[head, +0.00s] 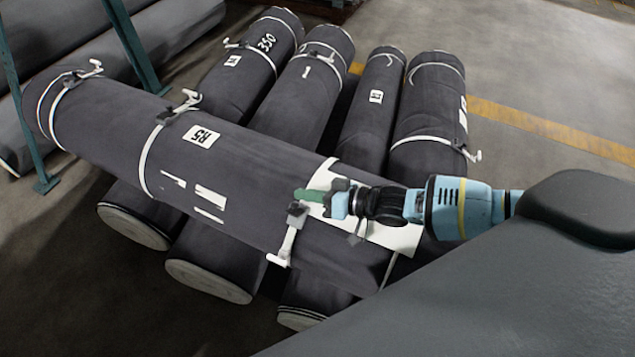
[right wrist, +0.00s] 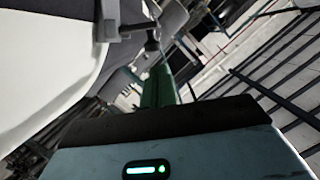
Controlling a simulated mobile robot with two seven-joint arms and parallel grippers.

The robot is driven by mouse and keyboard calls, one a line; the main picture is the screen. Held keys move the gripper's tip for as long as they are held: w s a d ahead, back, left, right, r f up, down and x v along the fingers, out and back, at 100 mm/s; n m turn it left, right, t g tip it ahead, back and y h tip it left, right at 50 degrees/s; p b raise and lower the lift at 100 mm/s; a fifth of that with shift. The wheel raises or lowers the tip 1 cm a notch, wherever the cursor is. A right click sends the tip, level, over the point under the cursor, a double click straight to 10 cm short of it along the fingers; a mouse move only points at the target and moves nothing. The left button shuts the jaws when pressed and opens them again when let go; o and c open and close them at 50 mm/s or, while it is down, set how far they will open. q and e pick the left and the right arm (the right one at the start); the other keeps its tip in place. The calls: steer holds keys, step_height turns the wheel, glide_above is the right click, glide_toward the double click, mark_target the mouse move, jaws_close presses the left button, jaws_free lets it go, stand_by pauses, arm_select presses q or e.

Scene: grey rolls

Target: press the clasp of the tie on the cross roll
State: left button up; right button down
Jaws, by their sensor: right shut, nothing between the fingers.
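The dark grey cross roll (head: 245,160) lies slantwise over several other rolls in the head view. It bears white ties, one with a grey clasp (head: 297,210) and a hanging white lever (head: 288,243) near its right part. My right gripper (head: 308,195), with green fingers, comes in from the right and is shut and empty. Its tips are right at this clasp; I cannot tell whether they touch. In the right wrist view the green fingers (right wrist: 158,88) point at a dark grey clasp part (right wrist: 151,40). My left gripper is out of view.
Other ties on the cross roll have clasps at its middle (head: 185,103) and left end (head: 90,72). Several rolls (head: 370,110) lie beneath it. Green rack posts (head: 130,45) stand at the left. Open floor (head: 560,60) with a yellow line lies at the upper right.

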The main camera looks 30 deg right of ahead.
steer(key=shift+s+a+f, duration=0.2)
steer(key=shift+a+f, duration=0.05)
steer(key=shift+f, duration=0.2)
steer(key=shift+a, duration=0.1)
steer(key=shift+s+n+p, duration=0.1)
steer(key=shift+n+p, duration=0.2)
